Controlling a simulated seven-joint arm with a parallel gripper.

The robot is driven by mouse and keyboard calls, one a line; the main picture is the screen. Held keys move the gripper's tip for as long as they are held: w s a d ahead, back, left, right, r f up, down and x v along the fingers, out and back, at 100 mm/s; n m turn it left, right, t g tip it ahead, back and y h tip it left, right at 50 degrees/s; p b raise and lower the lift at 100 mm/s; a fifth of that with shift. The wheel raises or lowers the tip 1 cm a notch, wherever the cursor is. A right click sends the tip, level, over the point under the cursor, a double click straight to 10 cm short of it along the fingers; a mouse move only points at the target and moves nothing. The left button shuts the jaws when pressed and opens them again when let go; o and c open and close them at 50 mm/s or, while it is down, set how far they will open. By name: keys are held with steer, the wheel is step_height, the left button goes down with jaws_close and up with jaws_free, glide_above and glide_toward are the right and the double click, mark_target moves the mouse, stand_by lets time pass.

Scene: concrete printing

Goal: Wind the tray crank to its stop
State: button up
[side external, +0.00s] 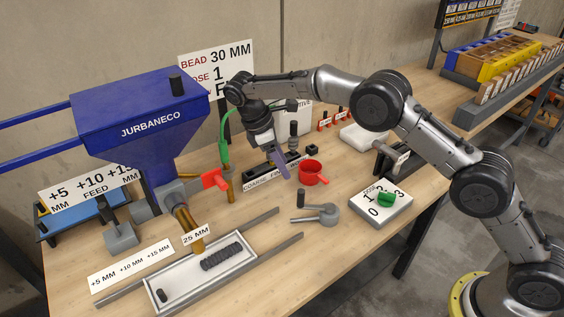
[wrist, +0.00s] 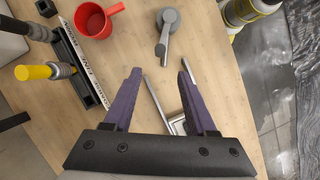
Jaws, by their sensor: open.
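A grey crank (side external: 325,213), a round hub with a short arm, sits on the table right of the tray's rails. It also shows in the wrist view (wrist: 169,24), beyond my fingertips. The shallow tray (side external: 176,297) lies between two grey rails, with a ribbed dark grey bead in it. In the wrist view a corner of the tray (wrist: 178,126) shows between my fingers. My gripper (side external: 281,165) has purple fingers, points down and is left of and behind the red cup in the side view.
The red cup (side external: 312,173) stands behind the crank. A dial box with a green knob (side external: 386,199) is to its right. The blue hopper (side external: 140,105) with its nozzle and red lever (side external: 213,180) stands left. Bare table surrounds the crank.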

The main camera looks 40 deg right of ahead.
mark_target(299, 192)
steer(key=d+f+n, duration=0.1)
steer(key=f, duration=0.3)
steer(key=s+d+f+n+t, duration=0.1)
steer(key=d+f+n, duration=0.1)
steer(key=f, duration=0.2)
steer(key=s+d+f+n, duration=0.1)
steer(key=f, duration=0.3)
steer(key=shift+s+d+f+n+t, duration=0.25)
steer(key=shift+d+n+t, duration=0.05)
steer(key=shift+t, duration=0.1)
steer(key=shift+c, duration=0.2)
jaws_close()
stand_by(1.5)
